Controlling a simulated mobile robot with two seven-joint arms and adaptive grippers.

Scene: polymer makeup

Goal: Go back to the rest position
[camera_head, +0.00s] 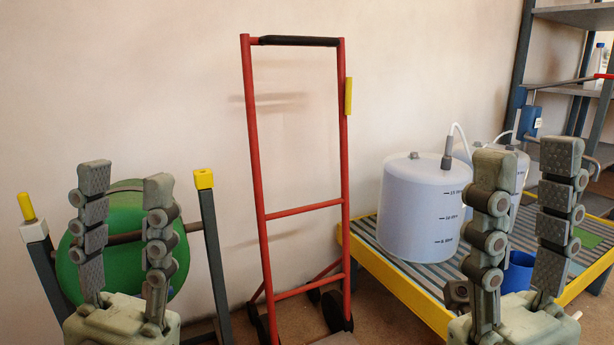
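My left gripper (127,176) is at the lower left with its two grey segmented fingers pointing up and spread apart, open and empty. It stands in front of a green round drum (130,240), which it partly hides. My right gripper (529,158) is at the lower right, also pointing up, with its fingers apart and nothing between them. It stands in front of the yellow-edged pallet and partly hides the containers there. Both wrists run out of the bottom of the view.
A red hand truck (252,130) stands upright against the wall between my grippers. A white graduated tank (410,210) sits on a yellow-edged grated pallet (400,281). A blue cup (519,272) is partly hidden behind my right gripper. A metal shelf (575,15) stands at the right.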

